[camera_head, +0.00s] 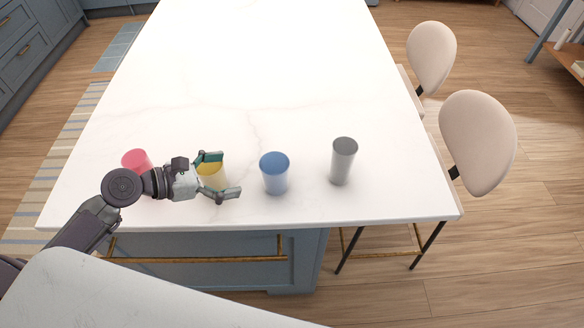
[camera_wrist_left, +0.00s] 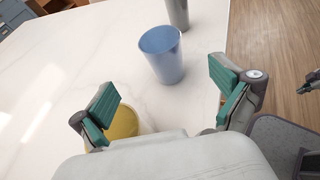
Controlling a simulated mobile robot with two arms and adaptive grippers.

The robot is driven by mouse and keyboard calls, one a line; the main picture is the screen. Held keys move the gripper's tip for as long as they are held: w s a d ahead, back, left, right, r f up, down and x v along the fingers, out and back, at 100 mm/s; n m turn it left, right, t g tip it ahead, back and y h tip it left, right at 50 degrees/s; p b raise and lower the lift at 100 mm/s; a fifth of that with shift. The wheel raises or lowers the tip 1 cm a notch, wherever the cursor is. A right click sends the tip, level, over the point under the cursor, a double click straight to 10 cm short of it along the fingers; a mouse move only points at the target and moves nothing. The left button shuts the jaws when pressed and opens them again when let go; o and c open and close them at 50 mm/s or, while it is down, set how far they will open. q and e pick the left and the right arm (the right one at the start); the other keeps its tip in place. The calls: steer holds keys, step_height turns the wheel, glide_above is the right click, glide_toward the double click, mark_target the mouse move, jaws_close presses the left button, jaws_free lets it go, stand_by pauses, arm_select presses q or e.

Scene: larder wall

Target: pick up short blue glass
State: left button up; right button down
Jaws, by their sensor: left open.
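The short blue glass (camera_head: 275,174) stands upright on the white table, right of my left gripper (camera_head: 222,176) in the head view. In the left wrist view the blue glass (camera_wrist_left: 162,54) stands ahead, beyond the open fingers (camera_wrist_left: 165,98), with a gap between. My left gripper is open and empty, above or beside a yellow glass (camera_head: 211,178) that it partly hides. The yellow glass also shows partly behind the left finger in the wrist view (camera_wrist_left: 124,122).
A taller grey glass (camera_head: 343,161) stands right of the blue one. A pink glass (camera_head: 136,160) stands at the left, partly behind my arm. The white table (camera_head: 255,70) is clear farther back. Two beige chairs (camera_head: 477,140) stand along its right side.

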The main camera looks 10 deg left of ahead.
mark_target(261, 169)
arm_select(q)
steer(key=shift+p+x, duration=1)
steer(key=shift+x, duration=3.25)
steer(key=x, duration=0.3)
steer(key=shift+d+f+p, duration=0.15)
steer(key=shift+f+p, duration=0.2)
steer(key=shift+p, duration=0.05)
steer(key=shift+w+d+f, duration=0.2)
steer(key=shift+s, duration=0.1)
steer(key=shift+c, duration=0.7)
steer(key=c, duration=0.5)
steer(key=shift+r, duration=0.1)
steer(key=c, duration=0.8)
steer(key=shift+o, duration=0.2)
arm_select(e)
steer(key=s+a+r, duration=0.2)
steer(key=a+r, duration=0.1)
steer(key=shift+s, duration=0.25)
steer(key=shift+d, duration=0.15)
